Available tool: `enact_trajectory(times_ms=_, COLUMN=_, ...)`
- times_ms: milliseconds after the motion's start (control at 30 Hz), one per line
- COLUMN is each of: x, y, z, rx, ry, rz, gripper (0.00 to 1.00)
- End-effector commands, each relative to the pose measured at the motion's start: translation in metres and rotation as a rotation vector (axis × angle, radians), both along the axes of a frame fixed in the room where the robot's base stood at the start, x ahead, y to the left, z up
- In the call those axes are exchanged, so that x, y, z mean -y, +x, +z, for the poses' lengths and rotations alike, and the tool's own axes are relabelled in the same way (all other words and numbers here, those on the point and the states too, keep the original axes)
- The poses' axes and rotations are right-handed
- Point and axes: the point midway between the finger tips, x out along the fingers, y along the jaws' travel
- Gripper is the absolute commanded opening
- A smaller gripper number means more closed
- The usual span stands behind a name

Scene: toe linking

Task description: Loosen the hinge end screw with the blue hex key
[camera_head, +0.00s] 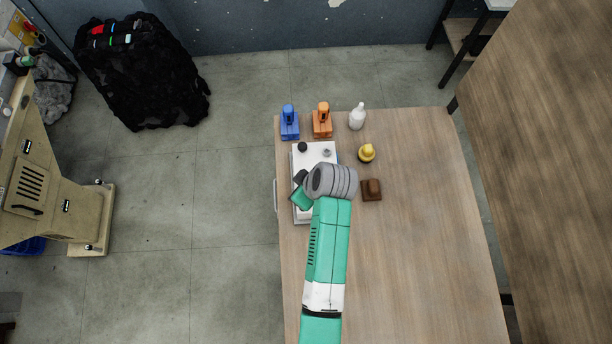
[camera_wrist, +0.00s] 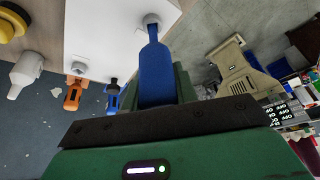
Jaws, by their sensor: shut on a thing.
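My gripper (camera_wrist: 158,98) is shut on the blue hex key (camera_wrist: 155,75), whose blue handle stands between the green fingers in the wrist view. The key's narrow far end is at a round grey-white screw (camera_wrist: 151,20) on the white plate (camera_wrist: 105,28). They look lined up and close to touching, but I cannot tell whether the tip is seated. In the head view my wrist covers the lower part of the white plate (camera_head: 315,160), hiding the key and this screw. A black knob (camera_head: 302,147) and a grey knob (camera_head: 326,152) show at the plate's far end.
A blue holder (camera_head: 289,124) and an orange holder (camera_head: 322,123) stand beyond the plate. A white bottle (camera_head: 357,118), a yellow-topped piece (camera_head: 366,153) and a brown block (camera_head: 371,190) stand to the right. The table's right side (camera_head: 430,240) is clear.

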Motion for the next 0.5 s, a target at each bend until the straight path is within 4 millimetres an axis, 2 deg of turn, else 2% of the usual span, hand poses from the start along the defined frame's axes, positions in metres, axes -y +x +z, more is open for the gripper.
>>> enact_trajectory(times_ms=500, x=-0.0007, y=-0.0011, z=0.0, rx=0.0, ry=0.0, rz=0.103, gripper=0.0)
